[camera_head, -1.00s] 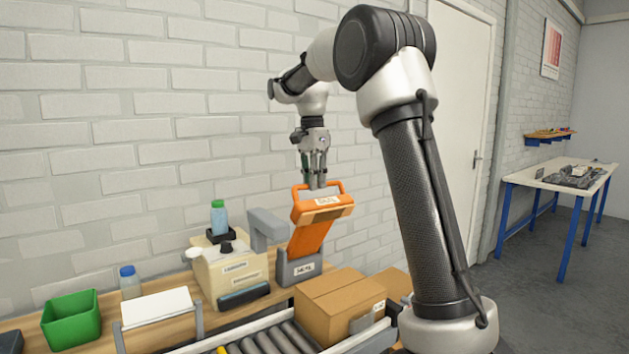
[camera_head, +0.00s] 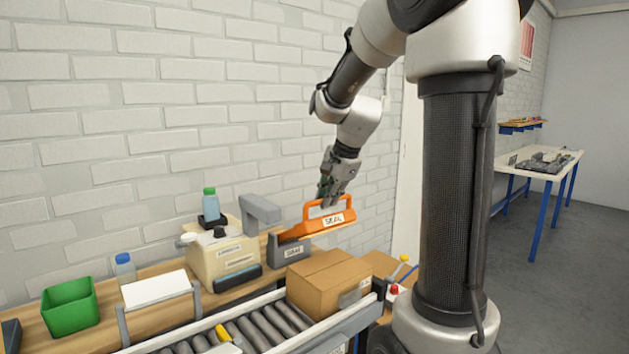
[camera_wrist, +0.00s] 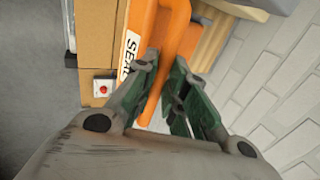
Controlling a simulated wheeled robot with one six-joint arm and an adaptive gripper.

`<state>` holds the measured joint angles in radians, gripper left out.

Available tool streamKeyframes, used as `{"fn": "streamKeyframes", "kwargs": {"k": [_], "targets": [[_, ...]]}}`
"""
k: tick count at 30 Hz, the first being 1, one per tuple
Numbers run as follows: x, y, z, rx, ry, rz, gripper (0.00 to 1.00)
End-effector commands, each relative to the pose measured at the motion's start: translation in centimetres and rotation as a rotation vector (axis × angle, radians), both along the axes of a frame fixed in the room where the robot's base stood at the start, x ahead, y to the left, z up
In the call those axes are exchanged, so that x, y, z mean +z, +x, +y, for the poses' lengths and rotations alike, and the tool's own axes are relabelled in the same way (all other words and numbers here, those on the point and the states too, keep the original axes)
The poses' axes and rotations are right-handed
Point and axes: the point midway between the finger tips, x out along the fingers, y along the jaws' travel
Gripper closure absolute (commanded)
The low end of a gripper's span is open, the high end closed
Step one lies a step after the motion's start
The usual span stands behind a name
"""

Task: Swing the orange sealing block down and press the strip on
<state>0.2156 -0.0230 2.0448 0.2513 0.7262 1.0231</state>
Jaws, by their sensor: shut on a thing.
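The orange sealing block (camera_head: 338,227) is hinged at a grey base (camera_head: 288,250) and carries a white SEAL label. It is tilted low, leaning out to the right toward the cardboard box (camera_head: 325,284). My gripper (camera_head: 327,200) is shut on the bar handle at the top of the block. In the wrist view the orange handle (camera_wrist: 175,50) runs between the fingers of my gripper (camera_wrist: 165,85). The strip cannot be made out in either view, and the box top under the block is partly visible.
The box stands on a roller conveyor (camera_head: 262,326). A beige dispenser (camera_head: 222,252) with a grey arm stands left of the block. A green bin (camera_head: 70,308) and a bottle (camera_head: 125,267) are farther left. A red button (camera_head: 394,290) is right of the box.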

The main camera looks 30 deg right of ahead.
Motion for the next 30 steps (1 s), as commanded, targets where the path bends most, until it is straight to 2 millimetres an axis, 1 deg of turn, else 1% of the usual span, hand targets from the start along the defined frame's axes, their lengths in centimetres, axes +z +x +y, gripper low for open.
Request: {"fn": "streamKeyframes", "kwargs": {"k": [1,6,10,15,21,30], "targets": [[-0.9,-1.0,-0.2,-0.004,0.002,-0.004,1.00],[-3.8,-3.3,-0.4,0.000,0.002,0.001,1.00],[-6.0,-4.5,-0.5,0.000,0.002,0.002,1.00],[-8.3,-5.4,-0.5,0.002,0.002,0.003,1.00],[-10.1,-5.9,-0.5,0.005,0.002,0.004,1.00],[-11.0,-6.1,-0.4,0.007,0.002,0.006,1.00]]}}
